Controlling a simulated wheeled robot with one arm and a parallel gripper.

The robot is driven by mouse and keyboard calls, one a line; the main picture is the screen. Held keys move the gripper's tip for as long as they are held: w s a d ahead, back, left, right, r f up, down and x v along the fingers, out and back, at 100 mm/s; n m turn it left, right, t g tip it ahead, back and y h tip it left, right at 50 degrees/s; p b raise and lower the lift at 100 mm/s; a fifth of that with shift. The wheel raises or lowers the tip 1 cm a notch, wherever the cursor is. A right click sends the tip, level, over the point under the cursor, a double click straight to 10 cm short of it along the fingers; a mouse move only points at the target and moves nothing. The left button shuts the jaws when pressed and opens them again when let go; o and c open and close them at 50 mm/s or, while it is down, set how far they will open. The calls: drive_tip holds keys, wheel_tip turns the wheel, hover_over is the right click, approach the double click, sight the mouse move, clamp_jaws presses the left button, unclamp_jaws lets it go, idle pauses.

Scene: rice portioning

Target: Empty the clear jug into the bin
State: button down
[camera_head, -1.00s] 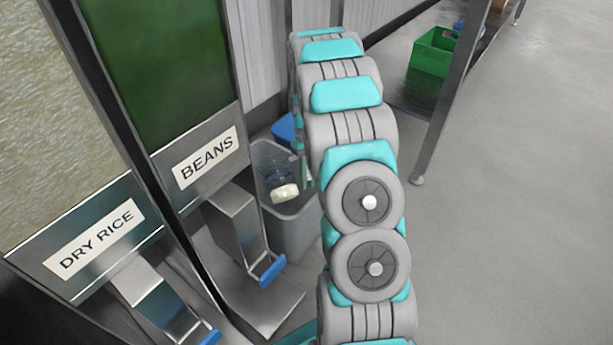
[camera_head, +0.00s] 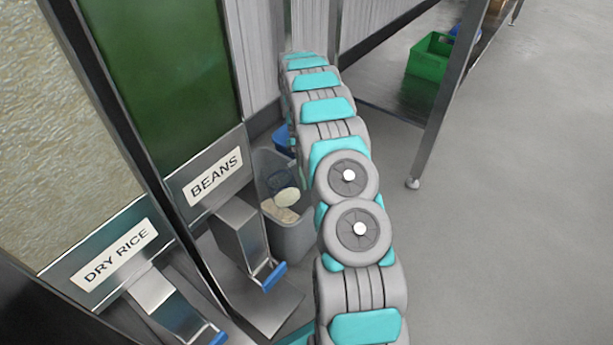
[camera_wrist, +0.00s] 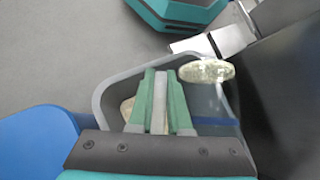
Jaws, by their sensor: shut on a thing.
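The clear jug (camera_head: 283,181) is tilted inside the mouth of the grey bin (camera_head: 292,240), with a pale round patch of rice at its mouth. In the wrist view, the jug's mouth (camera_wrist: 207,71) shows pale rice to the right of my gripper (camera_wrist: 161,73). The gripper's green fingers are shut on a narrow grey part between them, which looks like the jug's handle. The bin's rim (camera_wrist: 122,80) surrounds the fingers. Pale rice (camera_head: 281,212) shows in the bin below the jug. My arm hides the gripper in the head view.
The beans dispenser (camera_head: 240,232) and dry rice dispenser (camera_head: 155,290) stand left of the bin. A blue container (camera_head: 283,136) is behind it. A green crate (camera_head: 430,57) sits under the table at the back. Open floor lies to the right.

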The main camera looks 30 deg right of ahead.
drive_tip(key=p, duration=0.3)
drive_tip(key=shift+r+g, duration=0.3)
drive_tip(key=shift+r, duration=0.05)
drive_tip(key=shift+p, duration=0.85)
idle(1.1)
